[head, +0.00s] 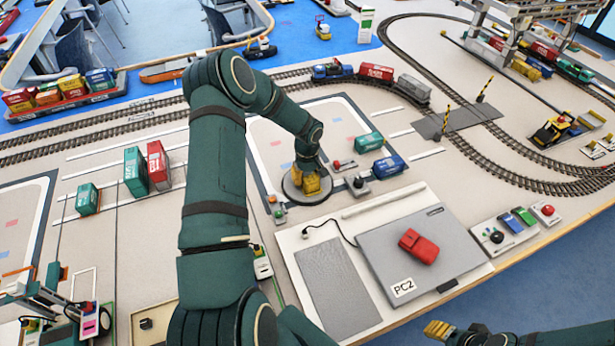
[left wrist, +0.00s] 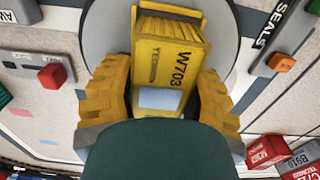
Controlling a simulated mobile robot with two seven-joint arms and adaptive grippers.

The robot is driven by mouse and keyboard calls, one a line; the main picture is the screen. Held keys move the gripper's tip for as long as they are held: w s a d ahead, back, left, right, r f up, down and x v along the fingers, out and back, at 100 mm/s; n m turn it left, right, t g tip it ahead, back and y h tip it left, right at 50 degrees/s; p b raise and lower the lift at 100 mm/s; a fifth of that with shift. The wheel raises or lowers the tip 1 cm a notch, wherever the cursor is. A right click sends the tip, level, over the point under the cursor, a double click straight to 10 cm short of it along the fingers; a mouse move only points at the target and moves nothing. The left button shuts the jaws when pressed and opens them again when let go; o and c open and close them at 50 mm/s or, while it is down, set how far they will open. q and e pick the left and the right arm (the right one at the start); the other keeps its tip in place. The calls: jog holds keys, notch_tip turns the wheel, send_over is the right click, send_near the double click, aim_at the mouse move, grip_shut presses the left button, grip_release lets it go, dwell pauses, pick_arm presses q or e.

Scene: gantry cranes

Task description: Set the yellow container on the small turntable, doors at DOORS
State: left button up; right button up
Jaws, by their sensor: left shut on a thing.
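In the left wrist view the yellow container (left wrist: 172,50), marked W703, lies between the yellow fingers of my left gripper (left wrist: 155,95). The gripper is shut on it. A pale rectangle shows on the container near my wrist; I cannot tell which end has doors. The small grey turntable (left wrist: 105,38) is behind the container. In the head view my left gripper (head: 308,187) is over the turntable (head: 288,188) and hides the container. I cannot tell if the container touches the disc. A SEALS label (left wrist: 268,38) stands beside the disc; no DOORS label is readable. My right gripper (head: 438,330) is at the lower right, its opening unclear.
Green (head: 369,142) and blue (head: 389,167) containers stand right of the turntable. A red-button box (head: 340,165) is close by it. A grey PC2 lid (head: 380,250) with a red object (head: 419,246) lies in front. Rails and a train (head: 376,73) run behind.

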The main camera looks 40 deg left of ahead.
aim_at(307, 173)
pick_arm(q)
jog(key=shift+f, duration=0.15)
jog(key=o, duration=1.2)
jog(key=shift+r, duration=0.25)
notch_tip(307, 173, up, 12)
jog(key=p, duration=0.1)
jog(key=shift+s+d+f, duration=0.1)
